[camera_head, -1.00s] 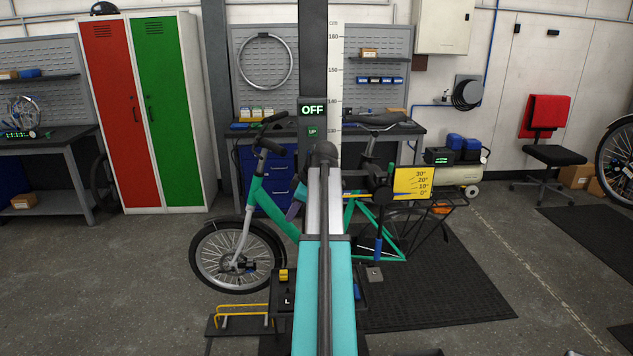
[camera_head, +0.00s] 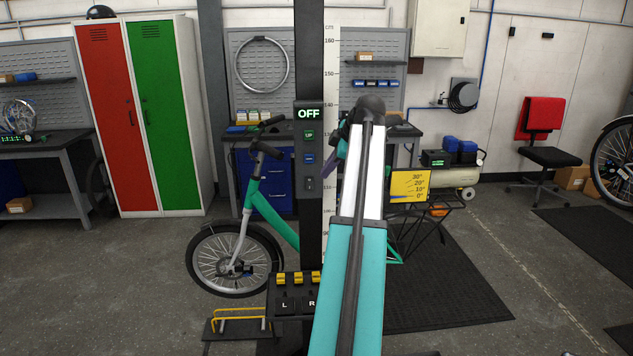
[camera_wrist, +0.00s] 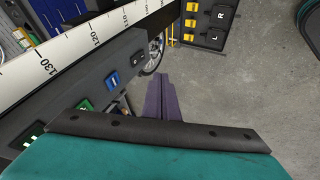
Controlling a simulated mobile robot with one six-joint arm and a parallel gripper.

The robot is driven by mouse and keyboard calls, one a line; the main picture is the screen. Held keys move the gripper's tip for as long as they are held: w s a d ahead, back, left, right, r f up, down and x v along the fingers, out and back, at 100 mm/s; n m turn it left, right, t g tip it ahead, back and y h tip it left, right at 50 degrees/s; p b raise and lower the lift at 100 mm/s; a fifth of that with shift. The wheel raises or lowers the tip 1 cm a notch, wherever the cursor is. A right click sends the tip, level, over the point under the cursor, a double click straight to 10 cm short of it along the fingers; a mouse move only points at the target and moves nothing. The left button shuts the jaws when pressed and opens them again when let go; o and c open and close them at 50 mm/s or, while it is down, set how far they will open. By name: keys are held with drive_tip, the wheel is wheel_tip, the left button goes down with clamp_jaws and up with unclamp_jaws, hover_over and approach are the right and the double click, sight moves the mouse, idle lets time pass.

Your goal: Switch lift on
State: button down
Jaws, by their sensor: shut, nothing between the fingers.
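The lift's black control box (camera_head: 308,150) is on the dark column and its display (camera_head: 308,114) reads OFF. Below the display are a green UP button (camera_head: 308,135), a blue button (camera_head: 308,158) and a small grey switch (camera_head: 309,184). The switch also shows in the wrist view (camera_wrist: 137,60), beside the blue button (camera_wrist: 112,80). My purple gripper (camera_wrist: 163,82) is shut and empty. In the wrist view it appears right of the switch, apart from it in the picture; actual distance is unclear. In the head view, the gripper (camera_head: 330,178) is partly hidden by my arm.
A height scale (camera_head: 330,75) runs beside the column. A teal bike (camera_head: 265,205) stands behind it. A pedestal with yellow levers (camera_head: 297,278) and L and R marks is low in front. A yellow angle sign (camera_head: 409,185) is to the right. Floor at left is open.

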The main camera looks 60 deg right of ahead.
sight(308, 190)
drive_tip(key=p+x, duration=0.1)
drive_tip(key=x, duration=0.2)
drive_tip(key=d+p+x, duration=0.1)
drive_tip(key=p+x, duration=0.1)
drive_tip(key=x, duration=0.2)
drive_tip(key=d+r+p+x, duration=0.1)
drive_tip(key=x, duration=0.3)
drive_tip(key=shift+w+f+p, duration=0.1)
drive_tip(key=shift+w+p, duration=0.2)
drive_tip(key=shift+w, duration=0.15)
drive_tip(key=shift+w+d+f+p, duration=0.3)
drive_tip(key=shift+w+d, duration=0.1)
drive_tip(key=shift+d, duration=0.1)
drive_tip(key=shift+d+f+b, duration=0.1)
drive_tip(key=shift+f+b, duration=0.15)
drive_tip(key=shift+b, duration=0.7)
drive_tip(key=shift+w+r, duration=0.1)
drive_tip(key=shift+r, duration=0.25)
